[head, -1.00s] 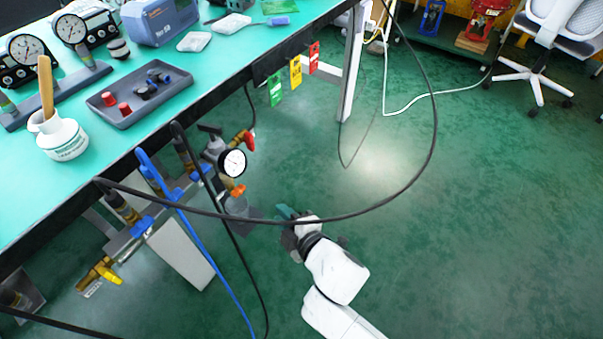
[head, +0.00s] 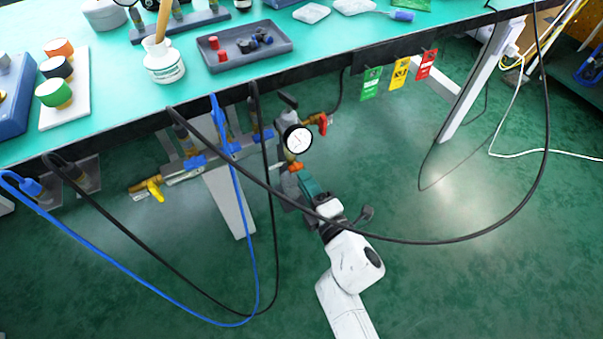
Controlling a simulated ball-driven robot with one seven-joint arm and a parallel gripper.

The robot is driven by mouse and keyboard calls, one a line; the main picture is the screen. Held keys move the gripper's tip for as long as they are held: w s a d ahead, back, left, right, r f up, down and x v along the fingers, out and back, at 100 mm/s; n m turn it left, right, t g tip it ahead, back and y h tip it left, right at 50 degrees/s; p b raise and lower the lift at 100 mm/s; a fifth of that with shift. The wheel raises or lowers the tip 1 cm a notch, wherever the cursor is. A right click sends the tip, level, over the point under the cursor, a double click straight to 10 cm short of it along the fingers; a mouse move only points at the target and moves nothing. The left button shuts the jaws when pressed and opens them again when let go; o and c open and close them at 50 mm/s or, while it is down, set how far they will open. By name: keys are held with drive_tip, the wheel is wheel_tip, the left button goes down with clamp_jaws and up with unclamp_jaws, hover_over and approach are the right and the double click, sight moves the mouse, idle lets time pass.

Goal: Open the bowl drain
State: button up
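A filter-regulator assembly with a round white gauge (head: 298,140) hangs under the bench's front edge. A small orange handle (head: 295,167) sits just below the gauge. The bowl and its drain cannot be made out clearly; my gripper and arm cover part of that area. My gripper (head: 307,187), with teal and dark parts, is just below and right of the orange handle, at the end of my white arm. I cannot tell whether it touches anything, and its fingertips are too small and covered to read.
A black hose (head: 400,241) loops in front of my arm. A blue hose (head: 110,281) hangs at left. A valve with a red handle (head: 323,124) is right of the gauge; one with a yellow handle (head: 154,188) is at left.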

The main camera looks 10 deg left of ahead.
sight(298, 170)
drive_tip(key=shift+b+x, duration=0.3)
drive_tip(key=shift+x, duration=1.6)
drive_tip(key=shift+c, duration=0.3)
drive_tip(key=shift+s, duration=0.1)
clamp_jaws()
